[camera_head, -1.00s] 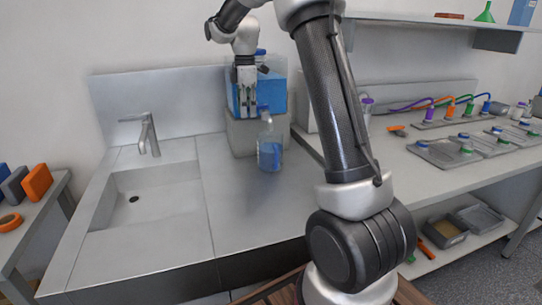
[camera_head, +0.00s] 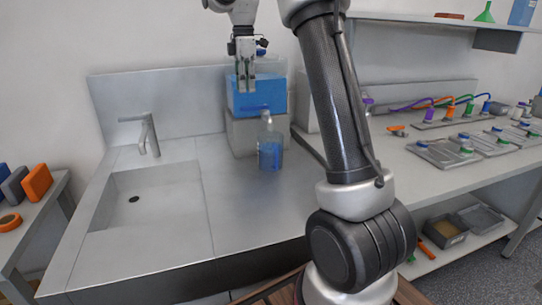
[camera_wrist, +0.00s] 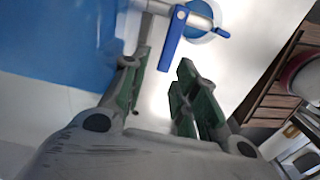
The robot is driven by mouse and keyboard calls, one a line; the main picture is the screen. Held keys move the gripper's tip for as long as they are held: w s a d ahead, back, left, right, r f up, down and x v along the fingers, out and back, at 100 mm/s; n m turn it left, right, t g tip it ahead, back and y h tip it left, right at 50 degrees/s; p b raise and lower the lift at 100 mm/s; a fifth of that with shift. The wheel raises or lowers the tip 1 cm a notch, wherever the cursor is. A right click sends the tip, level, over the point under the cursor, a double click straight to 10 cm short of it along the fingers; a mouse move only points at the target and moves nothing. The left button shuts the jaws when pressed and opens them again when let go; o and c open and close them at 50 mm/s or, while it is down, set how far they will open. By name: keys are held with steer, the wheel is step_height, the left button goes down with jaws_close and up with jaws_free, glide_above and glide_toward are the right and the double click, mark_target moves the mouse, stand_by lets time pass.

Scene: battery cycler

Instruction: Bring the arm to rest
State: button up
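My gripper (camera_head: 246,84) hangs fingers-down in front of the blue-filled container (camera_head: 268,97), above the worktop. In the wrist view my gripper (camera_wrist: 165,100) shows two green-padded fingers standing apart with nothing between them. A blue lever and grey spout (camera_wrist: 178,32) lie just beyond the fingertips in the wrist view.
The blue-filled container stands on a grey block (camera_head: 243,137) close behind my gripper. A sink (camera_head: 150,205) with a tap (camera_head: 149,135) lies to the left. A bench (camera_head: 455,165) with trays and coloured connectors lies to the right. The worktop front is clear.

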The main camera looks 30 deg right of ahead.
steer(key=shift+s, duration=0.1)
steer(key=s+r+m+t, duration=0.1)
steer(key=s+r+m, duration=0.3)
steer(key=s, duration=0.7)
steer(key=s+f+m+t, duration=0.1)
steer(key=s+f+m, duration=0.2)
steer(key=s, duration=0.5)
steer(key=s+f+m+t, duration=0.1)
steer(key=s+m, duration=0.3)
steer(key=s, duration=0.5)
steer(key=s+a+f+m+t, duration=0.1)
steer(key=s+f+m, duration=0.3)
steer(key=s, duration=0.4)
steer(key=shift+s+f+m, duration=0.15)
steer(key=shift+f+m, duration=0.15)
steer(key=shift+f, duration=0.05)
